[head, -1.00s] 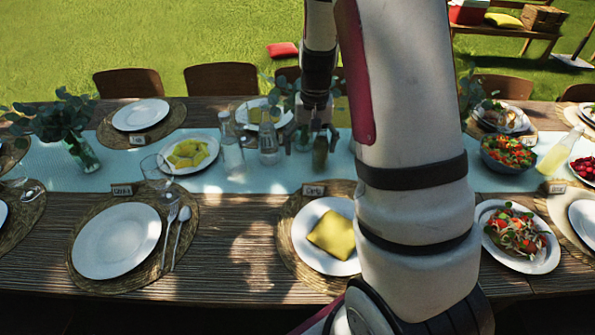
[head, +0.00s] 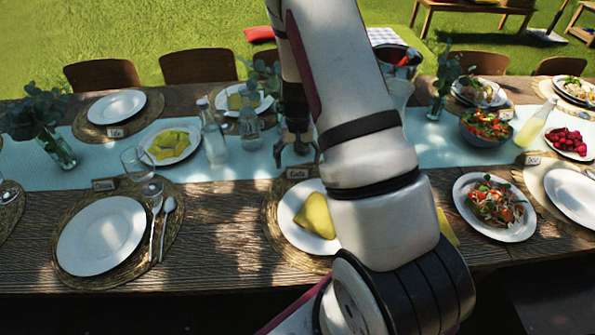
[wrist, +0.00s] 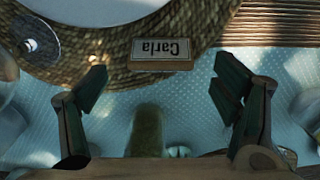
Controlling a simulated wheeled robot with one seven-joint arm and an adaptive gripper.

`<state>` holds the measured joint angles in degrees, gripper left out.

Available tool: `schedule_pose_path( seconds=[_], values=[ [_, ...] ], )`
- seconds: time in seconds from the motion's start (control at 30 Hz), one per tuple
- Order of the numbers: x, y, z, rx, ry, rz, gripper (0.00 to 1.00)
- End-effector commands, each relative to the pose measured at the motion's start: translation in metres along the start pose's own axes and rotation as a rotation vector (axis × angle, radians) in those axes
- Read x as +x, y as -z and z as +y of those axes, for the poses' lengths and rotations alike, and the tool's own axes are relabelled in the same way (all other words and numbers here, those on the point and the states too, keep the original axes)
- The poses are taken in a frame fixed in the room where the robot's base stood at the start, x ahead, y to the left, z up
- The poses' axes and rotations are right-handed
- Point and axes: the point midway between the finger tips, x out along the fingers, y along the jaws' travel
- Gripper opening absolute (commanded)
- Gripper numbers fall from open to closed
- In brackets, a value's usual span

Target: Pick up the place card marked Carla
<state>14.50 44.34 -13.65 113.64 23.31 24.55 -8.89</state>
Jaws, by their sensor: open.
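The place card marked Carla (wrist: 160,54) stands at the edge of a woven mat in the wrist view, its lettering upside down there. In the head view the card (head: 297,173) is at the far edge of the mat, behind a white plate with a yellow napkin. My gripper (head: 298,158) is just beyond and above the card, pointing down. In the wrist view my gripper (wrist: 160,85) is open and empty, with its fingers spread to either side of the card's width and the card ahead of the tips. I see no contact.
A greenish bottle (wrist: 147,130) shows between the fingers in the wrist view. Clear bottles (head: 213,135) stand left of my gripper, and a glass pitcher (head: 398,95) is right of it. Another place card (head: 104,184) is at the left setting. Bare table lies between the two front mats.

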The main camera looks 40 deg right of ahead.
Motion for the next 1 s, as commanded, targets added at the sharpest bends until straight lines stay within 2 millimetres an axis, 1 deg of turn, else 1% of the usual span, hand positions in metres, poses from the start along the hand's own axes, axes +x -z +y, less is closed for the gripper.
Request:
schedule_pose_path(
  seconds=[0.03,0.1,0.23,0.37,0.57,0.6,0.77,0.8,1.0],
  values=[
    [0.008,-0.001,0.001,0.0,-0.001,-0.005,0.82],
    [0.018,0.001,0.0,0.0,-0.001,-0.005,0.82],
    [0.034,0.002,0.0,0.0,0.0,-0.003,0.82],
    [0.04,0.002,-0.001,0.0,0.0,-0.002,0.82],
    [0.041,0.002,-0.001,0.0,0.0,-0.001,0.82],
    [0.041,0.002,-0.001,-0.001,0.0,-0.001,0.73],
    [0.04,0.002,-0.001,0.0,0.0,-0.001,0.36],
    [0.04,0.002,-0.001,0.0,0.0,-0.001,0.34],
    [0.04,0.002,-0.001,-0.001,0.0,-0.002,0.34]
  ],
)
